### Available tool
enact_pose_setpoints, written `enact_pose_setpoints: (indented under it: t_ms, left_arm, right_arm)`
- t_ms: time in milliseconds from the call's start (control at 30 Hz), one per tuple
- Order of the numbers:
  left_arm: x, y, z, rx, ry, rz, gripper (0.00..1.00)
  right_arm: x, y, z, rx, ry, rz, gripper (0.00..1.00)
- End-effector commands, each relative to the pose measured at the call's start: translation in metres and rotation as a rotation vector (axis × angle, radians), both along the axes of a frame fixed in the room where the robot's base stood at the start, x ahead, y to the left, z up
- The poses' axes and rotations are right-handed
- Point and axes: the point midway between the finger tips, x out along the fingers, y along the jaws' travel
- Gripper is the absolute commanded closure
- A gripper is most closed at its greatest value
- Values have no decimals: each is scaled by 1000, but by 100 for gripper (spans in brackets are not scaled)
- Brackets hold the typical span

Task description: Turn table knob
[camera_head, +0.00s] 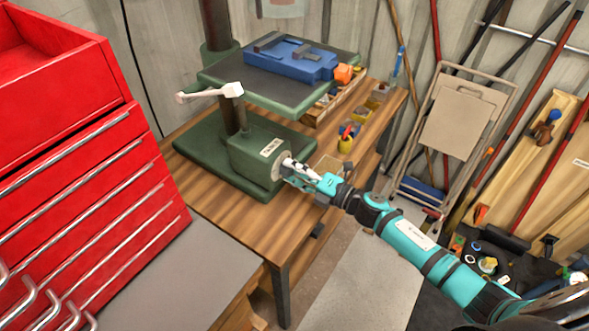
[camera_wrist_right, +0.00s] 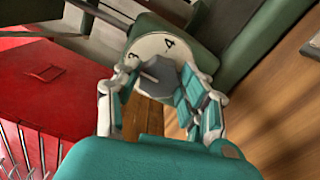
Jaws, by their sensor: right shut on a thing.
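The knob (camera_wrist_right: 163,76) is a grey piece in front of a pale round dial (camera_wrist_right: 150,47) with the numerals 3 and 4 showing in the right wrist view. The dial is on the front of a green box (camera_head: 252,155) at the base of a drill press on the wooden table (camera_head: 255,213). My right gripper (camera_head: 297,171) reaches this front from the right and is shut on the knob. In the wrist view its fingers (camera_wrist_right: 158,88) stand on both sides of the knob. In the head view the gripper mostly hides the knob. My left gripper is not in view.
A white-handled lever (camera_head: 210,92) sticks out above the box. A blue vise (camera_head: 290,60) sits on the raised plate (camera_head: 262,93). A red tool cabinet (camera_head: 85,190) stands at the left.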

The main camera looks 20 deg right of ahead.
Motion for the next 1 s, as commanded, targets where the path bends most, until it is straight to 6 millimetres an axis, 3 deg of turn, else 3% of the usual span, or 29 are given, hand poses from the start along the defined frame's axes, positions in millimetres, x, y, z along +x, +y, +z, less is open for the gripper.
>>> enact_pose_setpoints:
  t_ms: [433, 467, 600, 1000]
  left_arm:
    - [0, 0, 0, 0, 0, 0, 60]
    - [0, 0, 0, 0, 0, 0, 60]
    - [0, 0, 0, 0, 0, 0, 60]
    - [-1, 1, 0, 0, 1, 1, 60]
  right_arm:
    - [0, 0, -1, 7, 8, 0, 91]
    - [0, 0, -1, 7, 8, 0, 56]
    - [0, 0, -1, 7, 7, 0, 38]
    - [-6, -6, -1, 7, 8, -1, 35]
